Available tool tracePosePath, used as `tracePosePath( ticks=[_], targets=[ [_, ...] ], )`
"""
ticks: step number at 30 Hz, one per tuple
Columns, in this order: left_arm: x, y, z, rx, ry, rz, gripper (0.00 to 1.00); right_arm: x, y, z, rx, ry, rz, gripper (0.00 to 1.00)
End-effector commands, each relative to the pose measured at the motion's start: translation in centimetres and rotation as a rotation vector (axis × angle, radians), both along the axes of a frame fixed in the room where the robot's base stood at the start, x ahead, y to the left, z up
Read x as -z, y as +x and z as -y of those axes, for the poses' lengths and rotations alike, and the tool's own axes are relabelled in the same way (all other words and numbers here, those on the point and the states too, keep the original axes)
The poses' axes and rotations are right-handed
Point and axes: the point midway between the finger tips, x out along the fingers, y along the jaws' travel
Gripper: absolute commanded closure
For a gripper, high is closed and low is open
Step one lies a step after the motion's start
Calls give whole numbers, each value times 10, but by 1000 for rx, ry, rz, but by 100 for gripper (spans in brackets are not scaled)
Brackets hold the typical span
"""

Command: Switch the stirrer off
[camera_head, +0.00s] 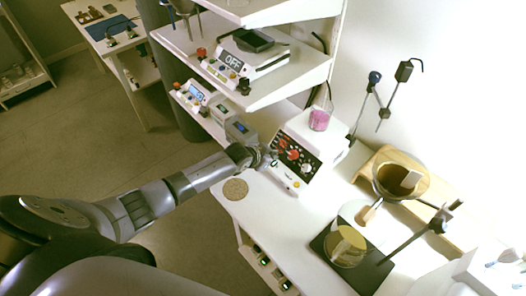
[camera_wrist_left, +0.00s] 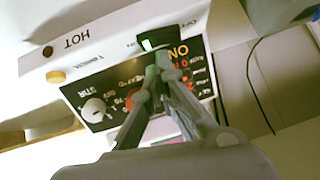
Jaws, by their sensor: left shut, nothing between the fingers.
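The stirrer (camera_head: 318,143) is a white box with a black control panel, and a beaker of pink liquid (camera_head: 320,119) stands on top. In the left wrist view its panel (camera_wrist_left: 97,88) appears upside down, with a white STIR knob (camera_wrist_left: 94,110), a red knob partly behind a finger, and orange lit letters that look like ON. A green-lit rocker switch (camera_wrist_left: 149,43) sits on its white front strip. My left gripper (camera_head: 268,157) is shut and empty at the stirrer's front; its fingertips (camera_wrist_left: 158,66) are close to the switch. I cannot tell whether they touch. My right gripper is out of view.
A round cork mat (camera_head: 235,189) lies on the white bench left of the stirrer. Small instruments (camera_head: 238,130) stand behind my wrist. A shelf above holds a device reading OFF (camera_head: 233,63). A stand with a black base (camera_head: 371,275) and glassware fills the right.

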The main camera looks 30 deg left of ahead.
Motion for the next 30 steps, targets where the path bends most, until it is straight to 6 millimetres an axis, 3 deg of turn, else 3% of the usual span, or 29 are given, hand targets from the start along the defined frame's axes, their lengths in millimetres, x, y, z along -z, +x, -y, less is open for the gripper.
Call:
tracePosePath(
  ticks=[1,4,6,21,30],
  targets=[
    [-17,1,1,0,-1,3,100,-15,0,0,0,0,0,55],
    [-34,3,2,-1,0,4,100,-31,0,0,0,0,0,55],
    [-32,-5,-1,0,1,2,100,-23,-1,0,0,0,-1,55],
    [-85,-56,-15,-1,1,5,100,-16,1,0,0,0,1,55],
    [-97,-66,-16,-1,0,6,100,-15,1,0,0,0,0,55]
  ],
)
